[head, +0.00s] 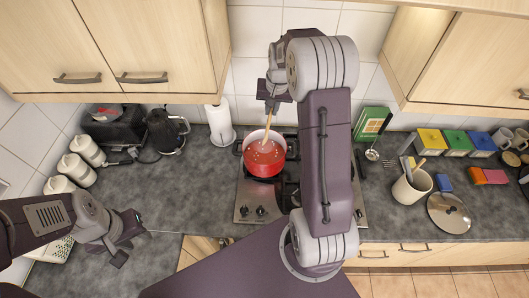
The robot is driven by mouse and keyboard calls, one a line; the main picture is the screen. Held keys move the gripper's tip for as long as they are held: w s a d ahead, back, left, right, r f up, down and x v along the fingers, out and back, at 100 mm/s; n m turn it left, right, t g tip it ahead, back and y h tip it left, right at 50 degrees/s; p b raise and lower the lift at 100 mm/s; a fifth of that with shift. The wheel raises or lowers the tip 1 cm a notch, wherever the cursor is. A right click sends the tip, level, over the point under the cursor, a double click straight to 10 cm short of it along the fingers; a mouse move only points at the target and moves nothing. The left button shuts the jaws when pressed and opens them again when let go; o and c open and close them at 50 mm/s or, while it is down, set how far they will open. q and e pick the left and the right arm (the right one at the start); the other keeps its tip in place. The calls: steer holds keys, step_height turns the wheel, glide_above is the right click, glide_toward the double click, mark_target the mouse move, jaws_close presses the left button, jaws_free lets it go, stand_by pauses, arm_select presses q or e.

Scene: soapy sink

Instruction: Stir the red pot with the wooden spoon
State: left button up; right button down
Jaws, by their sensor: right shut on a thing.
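The red pot (255,166) stands on the stove (249,203) in the middle of the counter. The wooden spoon (267,127) leans up out of the pot, its lower end inside with the contents. My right gripper (271,101) is above the pot, shut on the upper part of the spoon's handle. My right arm hides part of the stove. My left gripper (127,240) is at the lower left, over the counter and away from the pot. It looks empty, with its two fingers apart.
A black kettle (166,131), a paper towel roll (220,117) and white canisters (88,150) stand on the left. A utensil crock (411,187), a pan lid (448,213) and colored boxes (456,142) are on the right. Wall cabinets (130,40) overhang the counter. The left counter middle is clear.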

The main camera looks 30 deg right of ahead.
stand_by(0.5)
steer(key=shift+r, duration=2)
steer(key=shift+s+a+f+b, duration=0.15)
steer(key=shift+s+b, duration=0.1)
steer(key=shift+b, duration=0.05)
steer(key=s+a+r+b, duration=0.1)
steer(key=s+a+b, duration=0.1)
steer(key=s+a, duration=0.2)
steer(key=s+a+r+b, duration=0.1)
steer(key=s+a, duration=0.4)
steer(key=s, duration=0.6)
steer(key=shift+b, duration=0.4)
steer(key=shift+w+r, duration=0.1)
